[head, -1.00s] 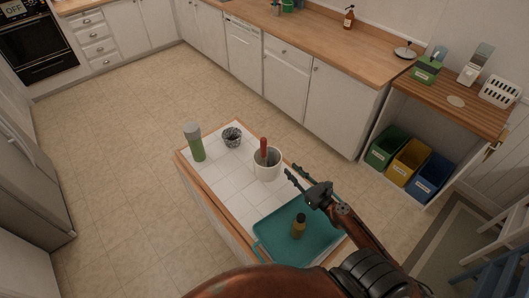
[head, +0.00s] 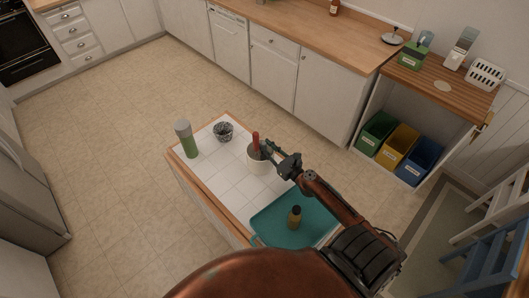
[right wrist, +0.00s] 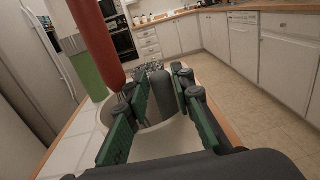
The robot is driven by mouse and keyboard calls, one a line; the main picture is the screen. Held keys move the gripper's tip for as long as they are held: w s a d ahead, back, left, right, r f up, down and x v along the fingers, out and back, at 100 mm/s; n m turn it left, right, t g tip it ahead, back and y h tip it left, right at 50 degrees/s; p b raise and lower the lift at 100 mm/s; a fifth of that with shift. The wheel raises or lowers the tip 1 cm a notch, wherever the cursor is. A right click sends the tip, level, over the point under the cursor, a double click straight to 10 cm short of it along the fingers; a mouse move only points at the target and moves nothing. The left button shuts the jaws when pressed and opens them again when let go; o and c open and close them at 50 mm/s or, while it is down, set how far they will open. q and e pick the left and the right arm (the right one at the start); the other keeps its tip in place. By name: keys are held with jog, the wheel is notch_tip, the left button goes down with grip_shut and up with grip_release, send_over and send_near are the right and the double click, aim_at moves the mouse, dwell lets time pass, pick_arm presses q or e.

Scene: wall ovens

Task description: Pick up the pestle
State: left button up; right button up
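A white crock (head: 257,164) stands on the tiled top of the island in the head view. A red rod-like thing (head: 256,142) stands up out of it; it also shows in the right wrist view (right wrist: 97,40), left of the fingers. A grey, round-ended thing (right wrist: 159,92), which looks like the pestle, leans in the crock between the fingers in the right wrist view. My right gripper (head: 269,150) is at the crock's rim, with its green-padded fingers apart on either side of the grey thing. Contact cannot be told. My left gripper is not in view.
A teal tray (head: 270,231) with a small dark-capped bottle (head: 294,217) is at the island's near end. A green bottle with a grey cap (head: 186,139) and a dark patterned cup (head: 223,132) stand farther left. Open floor surrounds the island.

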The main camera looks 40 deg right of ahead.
jog(key=shift+w, duration=0.95)
grip_shut()
